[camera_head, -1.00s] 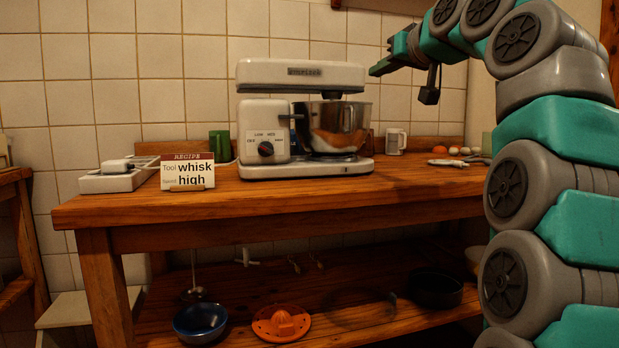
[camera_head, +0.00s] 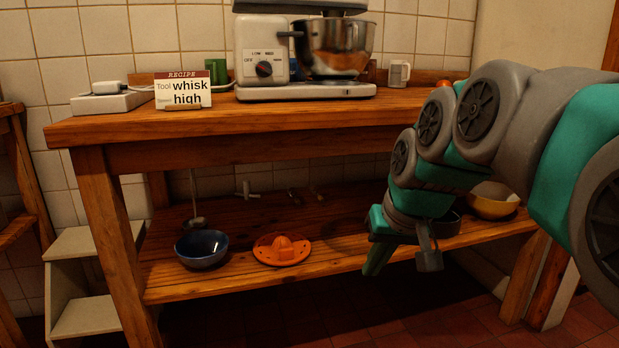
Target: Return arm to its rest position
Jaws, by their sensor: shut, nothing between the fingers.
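My gripper (camera_head: 375,262) hangs low in front of the lower shelf (camera_head: 340,258), right of the orange juicer. It is shut and empty, and its fingers point down. My arm is folded and comes in from the right edge of the view. It hides the right part of the shelf and some of the worktop (camera_head: 300,112). The stand mixer (camera_head: 264,52) is on the worktop, apart from my gripper, with its top cut off by the frame.
On the lower shelf are a blue bowl (camera_head: 202,248), an orange juicer (camera_head: 282,249) and a yellow bowl (camera_head: 493,201). A recipe card (camera_head: 183,90), a scale (camera_head: 110,103) and a white mug (camera_head: 399,73) are on the worktop. A step stool (camera_head: 88,280) stands left. The floor in front is clear.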

